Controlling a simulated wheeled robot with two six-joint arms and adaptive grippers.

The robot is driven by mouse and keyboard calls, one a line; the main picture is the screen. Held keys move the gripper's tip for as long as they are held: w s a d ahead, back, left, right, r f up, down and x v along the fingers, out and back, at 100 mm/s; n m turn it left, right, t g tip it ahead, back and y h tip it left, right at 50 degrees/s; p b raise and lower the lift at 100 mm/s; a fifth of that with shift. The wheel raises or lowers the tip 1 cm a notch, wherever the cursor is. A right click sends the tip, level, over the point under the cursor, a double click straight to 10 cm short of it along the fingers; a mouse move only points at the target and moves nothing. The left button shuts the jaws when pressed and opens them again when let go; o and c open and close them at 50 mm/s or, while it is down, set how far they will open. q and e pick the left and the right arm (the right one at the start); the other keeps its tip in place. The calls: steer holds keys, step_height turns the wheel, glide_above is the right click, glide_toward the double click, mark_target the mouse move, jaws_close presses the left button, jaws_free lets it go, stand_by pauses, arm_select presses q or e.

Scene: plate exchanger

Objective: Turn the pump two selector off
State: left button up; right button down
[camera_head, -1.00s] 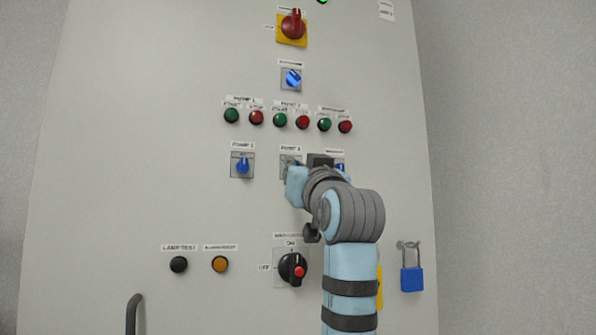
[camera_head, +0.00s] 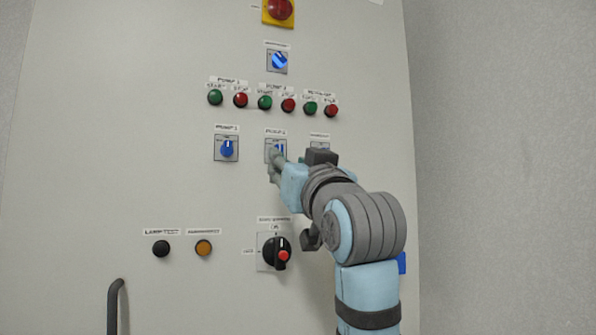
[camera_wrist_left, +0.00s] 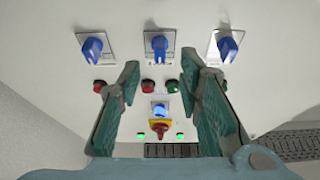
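The pump two selector (camera_head: 280,149) is a blue knob on a square plate, in the middle of the row of three on the grey panel. In the wrist view it is the middle blue knob (camera_wrist_left: 159,46), its handle roughly upright in the picture. My left gripper (camera_head: 272,162) is in front of this selector and partly hides it. In the wrist view my left gripper (camera_wrist_left: 159,73) is open, its two fingers wide apart, with the knob beyond the tips and nothing between them. My right gripper is in neither view.
The pump one selector (camera_head: 227,148) is to the left and another blue selector (camera_head: 319,147) to the right, partly hidden. Green and red buttons line up above. A black rotary switch (camera_head: 277,252) is below, and a door handle (camera_head: 116,305) at lower left.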

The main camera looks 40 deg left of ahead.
arm_select(q)
steer(key=v, duration=0.5)
steer(key=shift+s+d, duration=0.15)
steer(key=shift+f, duration=0.1)
